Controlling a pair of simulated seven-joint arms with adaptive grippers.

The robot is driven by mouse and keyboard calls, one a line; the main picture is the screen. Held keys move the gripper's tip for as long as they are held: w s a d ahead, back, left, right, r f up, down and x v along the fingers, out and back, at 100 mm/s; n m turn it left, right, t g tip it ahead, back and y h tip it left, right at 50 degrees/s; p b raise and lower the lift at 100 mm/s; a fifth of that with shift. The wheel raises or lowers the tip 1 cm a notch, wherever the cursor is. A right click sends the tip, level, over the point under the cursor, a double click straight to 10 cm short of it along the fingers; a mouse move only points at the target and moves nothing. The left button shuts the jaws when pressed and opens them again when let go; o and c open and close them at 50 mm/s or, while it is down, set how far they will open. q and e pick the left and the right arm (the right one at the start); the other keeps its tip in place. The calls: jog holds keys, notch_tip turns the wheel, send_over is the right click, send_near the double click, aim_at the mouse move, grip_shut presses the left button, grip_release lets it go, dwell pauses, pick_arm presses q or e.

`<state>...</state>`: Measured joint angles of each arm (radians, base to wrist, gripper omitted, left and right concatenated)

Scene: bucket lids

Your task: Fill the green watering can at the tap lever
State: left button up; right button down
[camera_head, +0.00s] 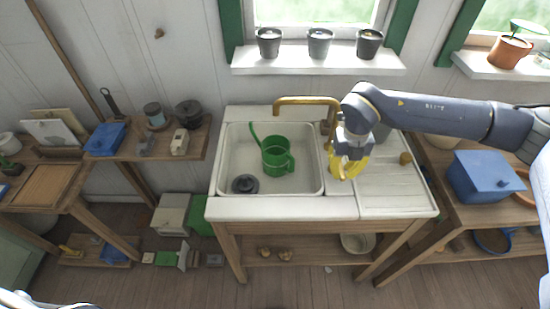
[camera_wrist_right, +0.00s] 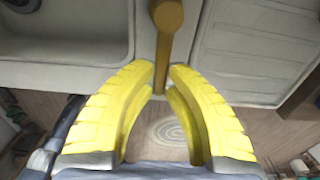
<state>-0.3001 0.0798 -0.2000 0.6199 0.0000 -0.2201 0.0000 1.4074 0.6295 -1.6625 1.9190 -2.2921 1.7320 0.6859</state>
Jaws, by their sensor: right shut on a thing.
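The green watering can (camera_head: 278,160) stands upright in the white sink basin (camera_head: 232,143), its thin spout pointing up and left. The brass tap (camera_head: 305,100) arches over the basin from behind, with its outlet above the can in the picture. I see no water stream. My right gripper (camera_head: 346,172) has yellow fingers at the basin's right edge. In the right wrist view my right gripper (camera_wrist_right: 159,84) is shut on the brass tap lever (camera_wrist_right: 167,28), whose lower end lies between the fingertips. My left gripper is out of view.
A dark round object (camera_head: 245,184) lies in the basin's front left corner. The ribbed drainboard (camera_head: 392,190) right of the basin is mostly clear. A blue box (camera_head: 482,177) stands on the right bench. Several dark pots (camera_head: 319,42) line the windowsill.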

dwell(0.3)
jog(key=shift+w+a+m, duration=0.15)
jog(key=shift+a+m, duration=0.6)
jog(key=shift+m, duration=0.6)
jog(key=shift+w+a+m, duration=0.1)
jog(key=shift+a+m, duration=0.65)
jog(key=shift+m, duration=0.6)
dwell(5.0)
